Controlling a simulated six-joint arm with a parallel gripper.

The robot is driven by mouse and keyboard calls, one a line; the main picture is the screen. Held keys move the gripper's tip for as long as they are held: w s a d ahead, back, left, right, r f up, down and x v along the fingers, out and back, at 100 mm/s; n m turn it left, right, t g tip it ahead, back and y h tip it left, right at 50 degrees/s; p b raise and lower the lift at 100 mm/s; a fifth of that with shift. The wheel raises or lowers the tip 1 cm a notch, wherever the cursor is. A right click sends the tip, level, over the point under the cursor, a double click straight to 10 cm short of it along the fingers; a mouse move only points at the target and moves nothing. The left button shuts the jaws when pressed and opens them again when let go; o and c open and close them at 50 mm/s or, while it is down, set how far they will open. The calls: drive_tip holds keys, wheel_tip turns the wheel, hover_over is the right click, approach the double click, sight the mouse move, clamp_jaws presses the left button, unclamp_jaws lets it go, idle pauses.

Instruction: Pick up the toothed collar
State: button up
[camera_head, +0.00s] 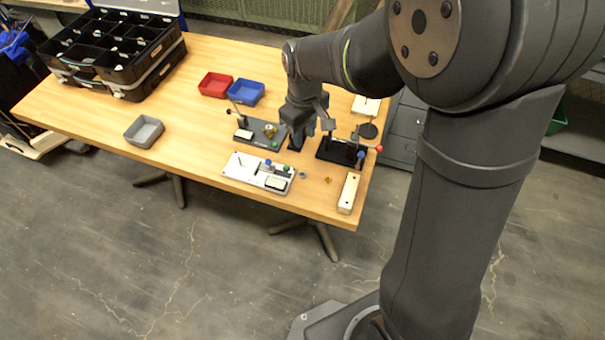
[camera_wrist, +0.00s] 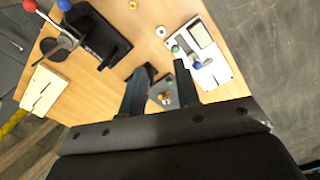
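I cannot clearly make out teeth on any part. Two small loose parts lie on the table near its front right: a grey ring (camera_head: 303,175) and a brass-coloured piece (camera_head: 327,180). Both show in the wrist view, as a pale ring (camera_wrist: 160,31) and a brass ring-like piece (camera_wrist: 133,5). Either might be the toothed collar. My gripper (camera_head: 299,143) is over the table between the grey and black fixtures. In the wrist view its fingers (camera_wrist: 166,72) are apart with nothing held between them; both loose parts lie beyond the fingertips.
A grey fixture (camera_head: 252,137) with a brass part stands left of my gripper, a black fixture (camera_head: 338,152) with a red-knobbed lever right. A white board (camera_head: 240,172) and cream block (camera_head: 348,193) lie in front. Red (camera_head: 215,84), blue (camera_head: 246,92) and grey (camera_head: 144,131) bins stand left.

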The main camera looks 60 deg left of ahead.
hover_over(302, 176)
drive_tip(key=f, duration=1)
drive_tip(key=shift+w+a+f, duration=0.1)
drive_tip(key=shift+w+f, duration=0.25)
drive_tip(key=shift+w, duration=0.05)
drive_tip(key=shift+s+a+f, duration=0.1)
drive_tip(key=shift+f, duration=1.3)
drive_tip(key=shift+s+a+f, duration=0.1)
drive_tip(key=shift+f, duration=1.25)
clamp_jaws()
